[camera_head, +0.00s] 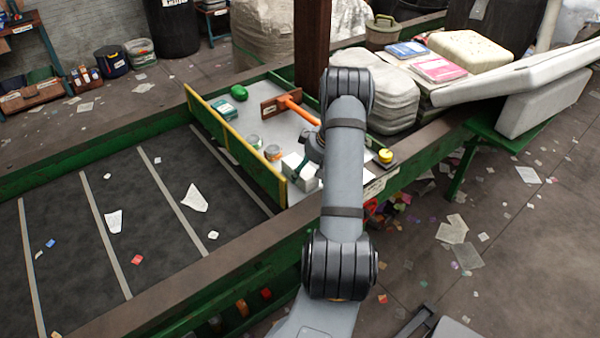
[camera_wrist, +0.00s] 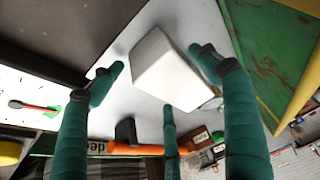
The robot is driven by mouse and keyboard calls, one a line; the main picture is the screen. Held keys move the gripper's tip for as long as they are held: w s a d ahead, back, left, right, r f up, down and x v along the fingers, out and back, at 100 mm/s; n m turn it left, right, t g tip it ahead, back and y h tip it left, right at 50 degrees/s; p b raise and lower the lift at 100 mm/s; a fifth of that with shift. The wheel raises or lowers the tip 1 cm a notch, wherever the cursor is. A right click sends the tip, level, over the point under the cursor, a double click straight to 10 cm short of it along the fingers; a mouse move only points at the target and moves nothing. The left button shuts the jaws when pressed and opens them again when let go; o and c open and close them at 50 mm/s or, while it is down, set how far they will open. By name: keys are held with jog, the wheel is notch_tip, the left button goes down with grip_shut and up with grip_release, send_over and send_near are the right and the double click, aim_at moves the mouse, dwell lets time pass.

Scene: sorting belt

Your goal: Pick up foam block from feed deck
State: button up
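The white foam block (camera_wrist: 172,72) lies on the grey feed deck (camera_wrist: 170,18) in the wrist view. In the head view the block (camera_head: 300,169) is at the near end of the feed deck (camera_head: 252,112), partly covered by my gripper. My gripper (camera_wrist: 158,60) has teal fingers spread around the block, one on each side and a third below it in the picture. A gap shows between the left fingertip and the block. Contact on the right side is hard to tell. In the head view my arm hides most of the gripper.
A brown post (camera_head: 311,45) rises behind.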

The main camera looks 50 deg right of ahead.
jog(key=c, duration=0.5)
jog(key=shift+r, duration=0.1)
jog(key=shift+c, duration=0.2)
